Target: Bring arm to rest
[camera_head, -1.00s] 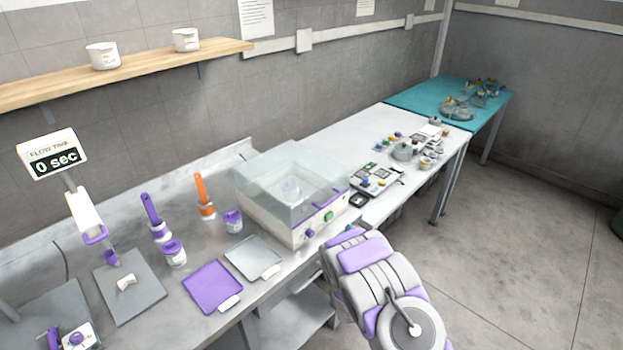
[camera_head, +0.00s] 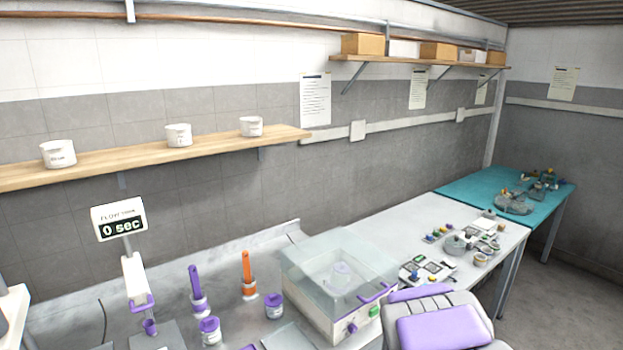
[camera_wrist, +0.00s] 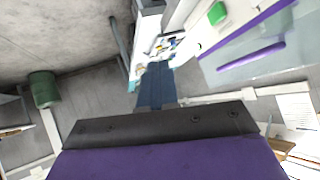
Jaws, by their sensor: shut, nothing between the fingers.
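My arm (camera_head: 440,322), grey with purple pads, shows at the lower right of the head view, in front of the clear-lidded machine. Its end is out of the head view. In the wrist view my gripper (camera_wrist: 155,66) shows as narrow dark blue-grey fingers beyond a black bar and purple housing. The fingers are together, with nothing held between them.
The clear-lidded machine (camera_head: 338,285) stands on the bench near my arm; its green button (camera_wrist: 217,13) shows in the wrist view. Orange (camera_head: 248,275) and purple (camera_head: 197,290) handled tools stand left. A teal table (camera_head: 480,190) is far right. Open floor (camera_head: 560,305) lies right.

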